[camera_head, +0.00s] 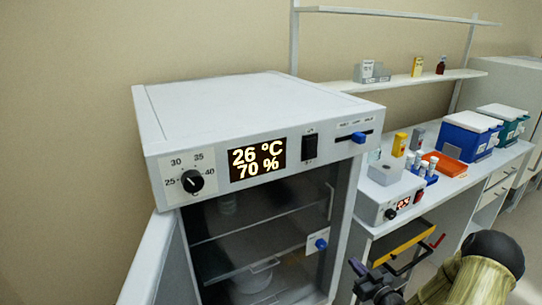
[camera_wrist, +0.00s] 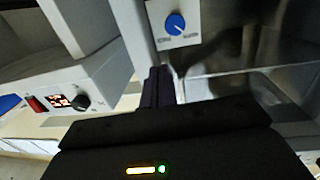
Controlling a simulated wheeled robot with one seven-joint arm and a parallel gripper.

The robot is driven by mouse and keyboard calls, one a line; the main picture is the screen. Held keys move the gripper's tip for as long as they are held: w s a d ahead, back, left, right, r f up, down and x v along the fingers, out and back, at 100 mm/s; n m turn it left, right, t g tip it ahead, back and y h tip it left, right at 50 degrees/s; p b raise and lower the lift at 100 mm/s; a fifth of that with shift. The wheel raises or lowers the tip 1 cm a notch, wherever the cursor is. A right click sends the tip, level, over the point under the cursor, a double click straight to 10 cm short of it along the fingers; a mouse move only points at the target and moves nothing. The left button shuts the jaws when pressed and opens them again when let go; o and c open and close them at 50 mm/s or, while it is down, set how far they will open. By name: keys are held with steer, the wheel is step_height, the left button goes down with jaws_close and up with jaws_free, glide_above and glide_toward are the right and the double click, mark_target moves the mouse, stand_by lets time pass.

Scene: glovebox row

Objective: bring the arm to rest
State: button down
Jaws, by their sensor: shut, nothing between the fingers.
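My gripper (camera_wrist: 158,82) is shut and empty, its dark fingers together in the middle of the wrist view. In the head view my gripper (camera_head: 360,272) is at the lower right, just right of the incubator's front edge, with my arm running off to the lower right. The white incubator (camera_head: 260,105) shows 26 °C and 70 %. A clear inner pane with a blue latch knob (camera_head: 321,244) covers its dark inside; the knob also shows ahead of the fingers in the wrist view (camera_wrist: 175,24). I cannot tell whether the fingers touch anything.
The incubator's outer door (camera_head: 150,268) stands open at the left. A bench at the right holds a small device with a red display (camera_head: 392,205), an orange tray (camera_head: 446,168) and blue and green boxes. A wall shelf (camera_head: 400,80) carries small bottles and boxes.

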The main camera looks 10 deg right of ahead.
steer(key=a+r+g+h+p, duration=0.3)
steer(key=a+r+g, duration=0.4)
steer(key=a, duration=0.1)
steer(key=s+a+r+m+g+p, duration=0.1)
steer(key=s+a+r+g, duration=0.1)
steer(key=s+a+r, duration=0.2)
steer(key=s+a+r+m+g+h+p, duration=0.1)
steer(key=s+a+r+g, duration=0.2)
steer(key=s, duration=0.6)
steer(key=s+a+r+m+g+p, duration=0.1)
steer(key=s+a+r+g, duration=0.1)
steer(key=s+a+r, duration=0.2)
steer(key=s+r, duration=0.1)
steer(key=s, duration=0.2)
steer(key=shift+a+h+p, duration=0.3)
steer(key=shift+a+p, duration=0.05)
steer(key=shift+w, duration=0.15)
